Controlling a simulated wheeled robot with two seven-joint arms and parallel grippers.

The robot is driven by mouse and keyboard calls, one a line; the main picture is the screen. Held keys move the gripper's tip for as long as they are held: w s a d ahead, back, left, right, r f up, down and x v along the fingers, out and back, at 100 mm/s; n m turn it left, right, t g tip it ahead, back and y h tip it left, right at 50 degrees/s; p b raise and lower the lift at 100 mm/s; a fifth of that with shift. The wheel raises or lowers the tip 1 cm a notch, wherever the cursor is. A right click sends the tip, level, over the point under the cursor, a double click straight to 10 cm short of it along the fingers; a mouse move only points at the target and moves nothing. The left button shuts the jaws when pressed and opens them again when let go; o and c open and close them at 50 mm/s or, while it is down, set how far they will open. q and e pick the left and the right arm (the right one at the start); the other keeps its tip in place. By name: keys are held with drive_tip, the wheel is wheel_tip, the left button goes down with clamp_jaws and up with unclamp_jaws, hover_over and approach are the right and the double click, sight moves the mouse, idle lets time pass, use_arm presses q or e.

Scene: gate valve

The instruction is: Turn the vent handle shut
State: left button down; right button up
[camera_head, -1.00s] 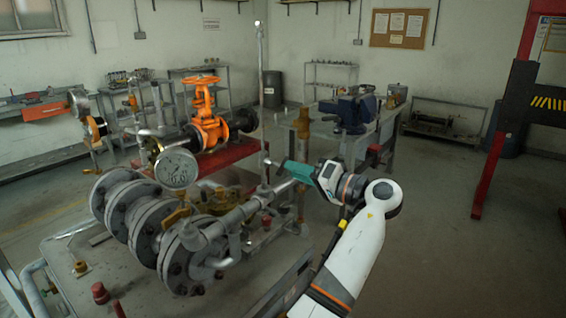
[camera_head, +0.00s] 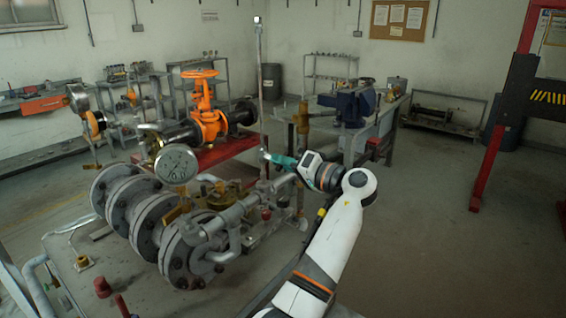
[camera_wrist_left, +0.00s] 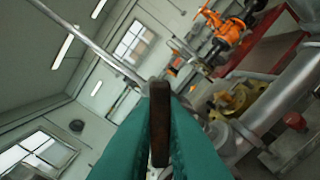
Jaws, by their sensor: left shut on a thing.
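The vent handle (camera_wrist_left: 160,122) shows in the left wrist view as a narrow dark brown bar, seen nearly end-on, upright between my green fingers. My left gripper (camera_head: 275,158) is shut on it, with a finger on each side; the fingers also fill the lower middle of the wrist view (camera_wrist_left: 160,145). In the head view the gripper reaches in from the right to the pipework behind the flanges, and the handle is too small there to make out clearly. The handle's base is hidden by the fingers. My right gripper is not in view.
Grey flanges (camera_head: 190,255) and a pressure gauge (camera_head: 177,164) stand left of the gripper. An orange gate valve (camera_head: 208,120) is behind them on a red stand. A thin upright pole (camera_head: 259,80) rises close by. A workbench with a blue vise (camera_head: 350,105) stands behind.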

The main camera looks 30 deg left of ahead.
use_arm(q)
drive_tip(key=m+p, duration=0.1)
drive_tip(key=m, duration=0.1)
drive_tip(key=m+p, duration=0.1)
drive_tip(key=p, duration=0.1)
drive_tip(key=shift+r+m+p, duration=0.2)
drive_tip(key=shift+m+p, duration=0.1)
drive_tip(key=shift+m, duration=0.1)
drive_tip(key=m+p, duration=0.2)
drive_tip(key=shift+m, duration=0.3)
drive_tip(key=shift+f+m+p, duration=0.2)
drive_tip(key=shift+m+p, duration=0.4)
drive_tip(key=shift+p, duration=0.05)
drive_tip(key=c, duration=1.5)
unclamp_jaws()
